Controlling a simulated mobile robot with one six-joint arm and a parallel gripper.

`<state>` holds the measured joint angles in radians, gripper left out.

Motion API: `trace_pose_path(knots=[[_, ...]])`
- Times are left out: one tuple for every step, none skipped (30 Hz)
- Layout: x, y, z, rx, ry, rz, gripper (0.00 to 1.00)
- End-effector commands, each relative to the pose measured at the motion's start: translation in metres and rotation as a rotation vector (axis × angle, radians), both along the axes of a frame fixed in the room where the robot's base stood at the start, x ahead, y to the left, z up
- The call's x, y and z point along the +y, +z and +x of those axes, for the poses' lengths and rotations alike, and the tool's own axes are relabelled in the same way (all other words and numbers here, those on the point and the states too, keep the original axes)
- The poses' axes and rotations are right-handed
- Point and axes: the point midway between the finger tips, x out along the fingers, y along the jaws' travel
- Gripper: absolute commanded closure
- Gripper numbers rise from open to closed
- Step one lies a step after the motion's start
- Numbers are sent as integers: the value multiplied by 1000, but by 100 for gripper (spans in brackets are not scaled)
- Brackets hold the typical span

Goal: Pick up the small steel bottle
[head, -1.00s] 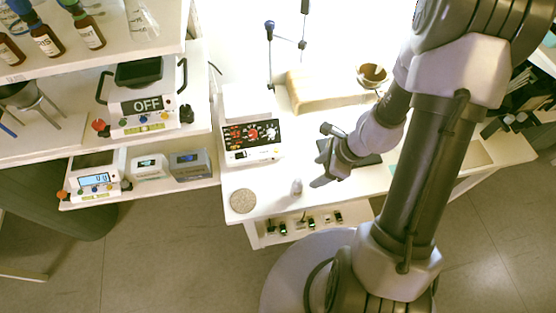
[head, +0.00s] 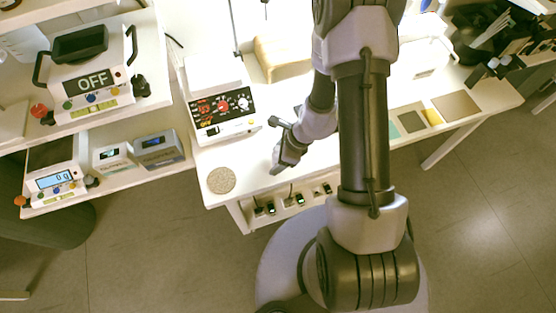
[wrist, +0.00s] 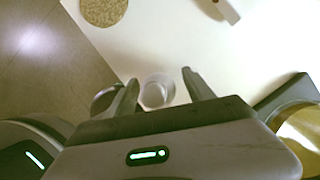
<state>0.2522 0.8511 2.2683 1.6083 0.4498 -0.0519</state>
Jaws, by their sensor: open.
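The small steel bottle (wrist: 157,90) shows in the wrist view as a pale grey round shape, seen from above. It stands on the white table between the two fingers of my gripper (wrist: 160,80). The fingers are open, one on each side of it, with a gap on the right; I cannot tell whether the left finger touches it. In the head view my gripper (head: 277,157) is low over the front part of the table, and the bottle is hidden behind it.
A round speckled disc (head: 221,180) lies on the table near its front left corner. A hotplate-like device (head: 222,108) with red displays stands behind. Flat coloured pads (head: 411,122) lie right of my arm.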

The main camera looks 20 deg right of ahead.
Motion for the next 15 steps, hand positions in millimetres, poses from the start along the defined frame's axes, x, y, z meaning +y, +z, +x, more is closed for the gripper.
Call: trace_pose_path(knots=[[0,1,0,0,0,0,39],[0,1,0,0,0,0,39],[0,1,0,0,0,0,41],[0,1,0,0,0,0,46],[0,2,0,0,0,0,52],[0,2,0,0,0,0,60],[0,2,0,0,0,0,66],[0,2,0,0,0,0,72],[0,2,0,0,0,0,80],[0,2,0,0,0,0,86],[0,2,0,0,0,0,92],[0,2,0,0,0,0,100],[0,2,0,0,0,0,100],[0,2,0,0,0,0,100],[0,2,0,0,0,0,100]])
